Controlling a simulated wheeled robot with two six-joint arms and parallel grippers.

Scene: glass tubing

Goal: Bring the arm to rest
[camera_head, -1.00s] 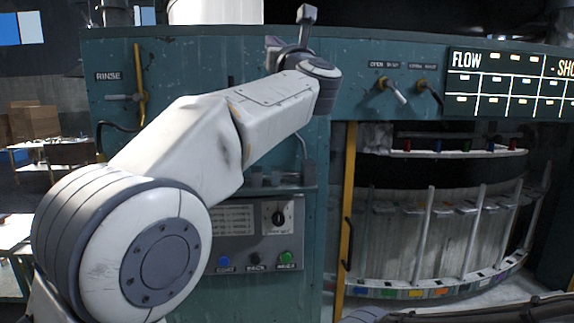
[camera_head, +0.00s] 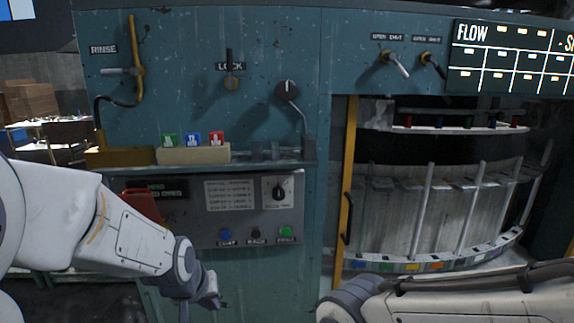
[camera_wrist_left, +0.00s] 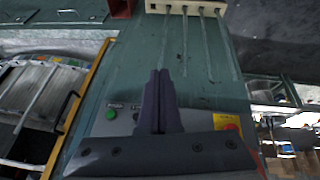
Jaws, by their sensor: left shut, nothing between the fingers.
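My left arm (camera_head: 133,240) comes in from the left in the head view and slopes down to the right. My left gripper (camera_head: 213,302) is low in the picture, in front of the teal machine and below its button panel. In the left wrist view the gripper's dark fingers (camera_wrist_left: 159,98) are pressed together with nothing between them. My right arm (camera_head: 450,299) lies across the lower right of the head view; its gripper is outside the picture.
The teal machine (camera_head: 215,35) fills the middle. Its grey panel (camera_head: 195,222) has blue, black and green buttons. A shelf holds a cream block (camera_head: 193,156) with three coloured labels. A yellow-edged opening with a curved rack (camera_head: 435,265) is at right. Boxes (camera_head: 30,100) stand far left.

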